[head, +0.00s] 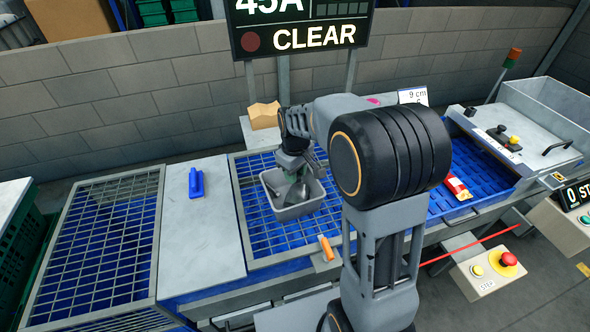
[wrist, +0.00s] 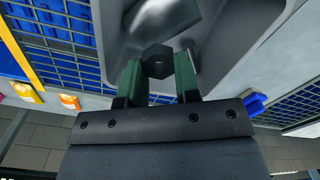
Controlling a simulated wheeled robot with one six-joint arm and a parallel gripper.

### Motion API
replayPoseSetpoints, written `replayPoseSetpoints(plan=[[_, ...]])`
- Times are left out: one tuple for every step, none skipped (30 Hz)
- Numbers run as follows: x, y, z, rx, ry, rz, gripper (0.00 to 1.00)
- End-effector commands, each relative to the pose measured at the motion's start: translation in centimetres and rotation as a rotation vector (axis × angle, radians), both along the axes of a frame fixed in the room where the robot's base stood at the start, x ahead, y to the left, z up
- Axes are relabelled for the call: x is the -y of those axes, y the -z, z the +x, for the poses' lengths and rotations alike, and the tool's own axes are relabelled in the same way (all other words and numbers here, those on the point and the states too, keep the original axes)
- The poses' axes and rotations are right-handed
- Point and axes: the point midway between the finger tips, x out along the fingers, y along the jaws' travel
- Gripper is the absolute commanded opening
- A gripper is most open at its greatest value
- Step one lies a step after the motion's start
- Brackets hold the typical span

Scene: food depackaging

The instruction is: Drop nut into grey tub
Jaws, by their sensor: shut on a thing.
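My gripper (wrist: 157,75) is shut on a dark hexagonal nut (wrist: 157,62), held between its two green fingertips in the wrist view. The grey tub (head: 306,207) stands on the blue grid in the head view. It also fills the upper middle of the wrist view (wrist: 232,50). In the head view my gripper (head: 293,173) is over the tub, pointing down. The nut cannot be made out there. A shiny grey item (wrist: 165,15) lies inside the tub, partly cut off by the frame. How high the nut is above the tub floor is hard to tell.
An orange-handled object (head: 326,248) lies at the grid's front edge. A blue object (head: 196,182) lies on the left metal plate. A cardboard box (head: 264,115) stands behind the tub. A red and yellow package (head: 457,186) lies in the blue tray at right.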

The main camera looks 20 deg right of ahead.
Motion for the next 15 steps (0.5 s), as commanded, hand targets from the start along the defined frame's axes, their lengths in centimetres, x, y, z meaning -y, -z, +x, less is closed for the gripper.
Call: replayPoseSetpoints(plan=[[0.0, 0.54, 0.0, 0.0, 0.0, 0.0, 0.06], [0.0, 0.62, 0.0, 0.0, 0.0, 0.0, 0.06], [0.0, 0.67, 0.0, 0.0, 0.0, 0.0, 0.06], [0.0, 0.68, 0.01, 0.0, 0.0, 0.0, 0.06], [0.0, 0.66, 0.01, 0.001, 0.0, 0.0, 0.06], [0.0, 0.63, 0.01, 0.001, 0.0, 0.0, 0.06], [0.0, 0.61, 0.01, 0.001, 0.0, 0.0, 0.06], [0.0, 0.6, 0.01, 0.001, 0.0, 0.0, 0.06], [0.0, 0.59, 0.01, 0.001, 0.0, 0.0, 0.06], [0.0, 0.59, 0.01, 0.001, 0.0, 0.0, 0.06], [0.0, 0.58, 0.01, 0.001, 0.0, 0.0, 0.32], [0.0, 0.58, 0.01, 0.001, 0.0, 0.0, 0.36], [0.0, 0.58, 0.01, 0.001, 0.0, 0.0, 0.38], [0.0, 0.58, 0.01, 0.001, 0.0, 0.0, 0.41], [0.0, 0.58, 0.01, 0.001, 0.0, 0.0, 0.45]])
